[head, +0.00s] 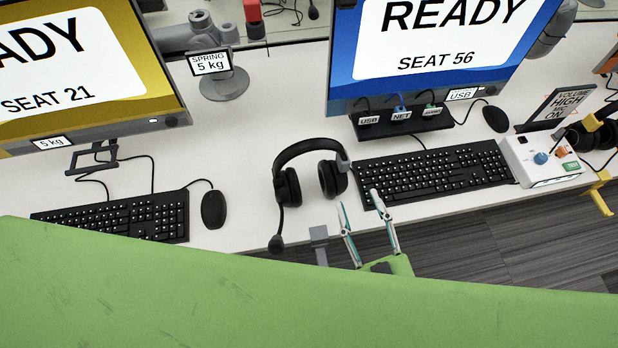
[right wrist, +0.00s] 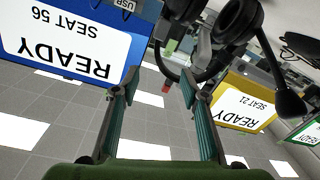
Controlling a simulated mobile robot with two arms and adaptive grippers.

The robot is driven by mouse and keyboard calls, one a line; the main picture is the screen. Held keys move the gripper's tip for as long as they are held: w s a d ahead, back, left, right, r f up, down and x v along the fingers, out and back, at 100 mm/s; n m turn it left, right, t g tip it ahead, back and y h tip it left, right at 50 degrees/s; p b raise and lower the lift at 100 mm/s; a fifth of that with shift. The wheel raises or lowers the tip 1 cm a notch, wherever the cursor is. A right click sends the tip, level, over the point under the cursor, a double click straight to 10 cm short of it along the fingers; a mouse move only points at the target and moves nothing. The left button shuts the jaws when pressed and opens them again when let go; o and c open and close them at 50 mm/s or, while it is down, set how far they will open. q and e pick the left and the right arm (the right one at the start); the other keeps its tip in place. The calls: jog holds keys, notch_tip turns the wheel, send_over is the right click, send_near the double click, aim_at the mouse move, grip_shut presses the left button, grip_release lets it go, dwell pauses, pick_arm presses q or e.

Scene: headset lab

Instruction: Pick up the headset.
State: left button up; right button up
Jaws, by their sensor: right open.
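A black headset (head: 289,187) lies on the white desk between the two keyboards, its band toward the back and its boom microphone reaching the front edge. My right gripper (head: 358,200) is open and empty, just right of and in front of the headset's right ear cup, near the desk edge. In the right wrist view my gripper (right wrist: 159,77) shows its two fingers spread with nothing between them. The headset (right wrist: 238,20) appears there upside down at the upper right, beyond the fingers and apart from them. My left gripper is not in view.
A keyboard (head: 437,172) lies just right of the headset; a mouse (head: 213,209) and another keyboard (head: 118,217) lie left. A grey bracket (head: 318,240) sits at the desk's front edge. Two monitors (head: 440,45) stand behind. A control box (head: 541,158) is at right.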

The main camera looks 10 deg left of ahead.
aim_at(340, 157)
jog(key=p+x, duration=0.1)
jog(key=x, duration=0.7)
jog(key=shift+w+r, duration=0.1)
jog(key=shift+w, duration=0.1)
jog(key=p+x, duration=0.2)
jog(key=x, duration=0.2)
jog(key=shift+w+a+r, duration=0.1)
jog(key=shift+w+a, duration=0.15)
jog(key=shift+a, duration=0.1)
jog(key=shift+w+a, duration=0.15)
jog(key=shift+w, duration=0.15)
grip_shut()
